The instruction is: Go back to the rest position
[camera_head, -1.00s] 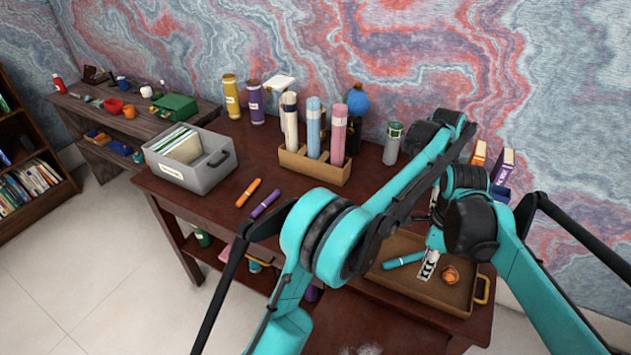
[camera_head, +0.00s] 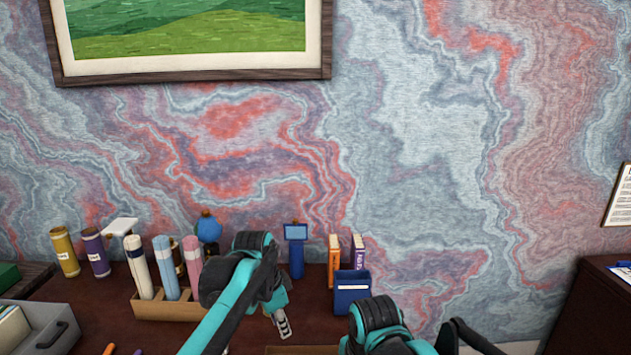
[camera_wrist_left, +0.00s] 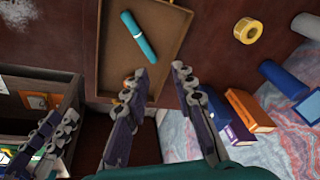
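My left arm comes in from the lower left in the head view. Its gripper (camera_head: 282,322) points down over the desk, partly hidden by the wrist. In the left wrist view my left gripper (camera_wrist_left: 164,72) has its two fingers apart with nothing between them. Below it lies a brown tray (camera_wrist_left: 177,55) holding a teal marker (camera_wrist_left: 139,36). An orange object (camera_wrist_left: 126,94) is partly hidden by a finger. My right arm shows at the bottom of the head view, its gripper out of frame. Finger parts of my right gripper (camera_wrist_left: 62,118) appear at the left of the wrist view, their opening unclear.
On the desk stand a wooden holder (camera_head: 170,308) with rolled tubes, yellow (camera_head: 65,252) and purple (camera_head: 96,252) cylinders, a blue bin (camera_head: 351,292), books (camera_head: 334,262) and a grey file box (camera_head: 50,325). A tape roll (camera_wrist_left: 246,31) lies beside the tray.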

